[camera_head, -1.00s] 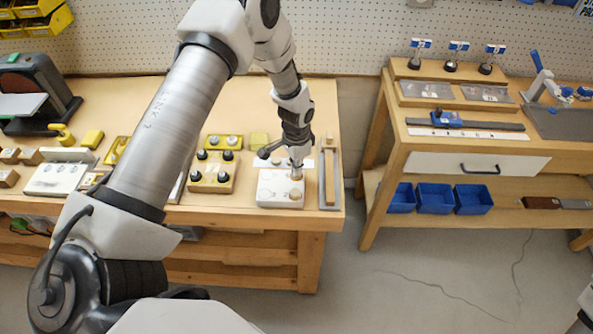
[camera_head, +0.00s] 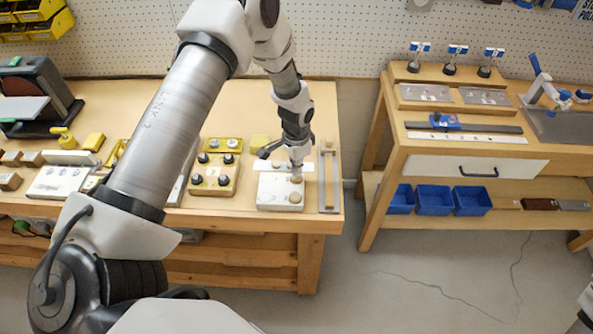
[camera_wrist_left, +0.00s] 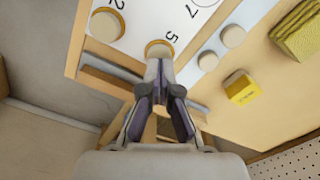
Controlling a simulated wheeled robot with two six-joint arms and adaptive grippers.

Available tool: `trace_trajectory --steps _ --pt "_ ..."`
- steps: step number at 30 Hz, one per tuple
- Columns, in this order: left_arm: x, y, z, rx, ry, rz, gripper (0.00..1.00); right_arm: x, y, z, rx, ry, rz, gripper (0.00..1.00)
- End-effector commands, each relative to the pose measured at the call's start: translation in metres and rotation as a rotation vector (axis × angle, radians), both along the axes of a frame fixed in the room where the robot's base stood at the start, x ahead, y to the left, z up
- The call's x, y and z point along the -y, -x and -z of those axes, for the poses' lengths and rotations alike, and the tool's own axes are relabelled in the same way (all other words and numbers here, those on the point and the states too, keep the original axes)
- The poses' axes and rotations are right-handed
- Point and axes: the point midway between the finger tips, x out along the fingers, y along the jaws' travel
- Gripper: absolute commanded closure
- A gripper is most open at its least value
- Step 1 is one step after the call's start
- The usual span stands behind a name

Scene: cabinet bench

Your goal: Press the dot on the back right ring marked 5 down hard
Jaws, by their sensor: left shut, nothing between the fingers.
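The white board (camera_head: 266,193) lies near the right end of the left bench. Its back right ring marked 5 holds a round wooden dot (camera_head: 297,180), which also shows in the left wrist view (camera_wrist_left: 158,47). My left gripper (camera_head: 297,170) is shut and empty, pointing down at this dot. In the wrist view its fingertips (camera_wrist_left: 160,64) overlap the dot's edge; I cannot tell whether they touch it. Another wooden dot (camera_wrist_left: 106,25) sits in the ring marked 2. My right gripper is not in view.
A grey rail with a wooden strip (camera_head: 329,180) lies right of the board.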

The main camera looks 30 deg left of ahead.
Motion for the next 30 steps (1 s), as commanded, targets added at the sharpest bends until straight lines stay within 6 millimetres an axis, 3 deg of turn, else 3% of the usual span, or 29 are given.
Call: trace_trajectory --steps 1,18,30 --pt "0.000 0.000 -0.010 0.000 0.000 0.000 1.00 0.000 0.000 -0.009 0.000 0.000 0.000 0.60" --pt "0.000 -0.001 -0.065 0.001 0.000 0.000 1.00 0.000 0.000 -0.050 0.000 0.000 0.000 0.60" --pt "0.000 0.000 -0.095 0.001 0.000 0.000 1.00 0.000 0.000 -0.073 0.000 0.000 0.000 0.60"
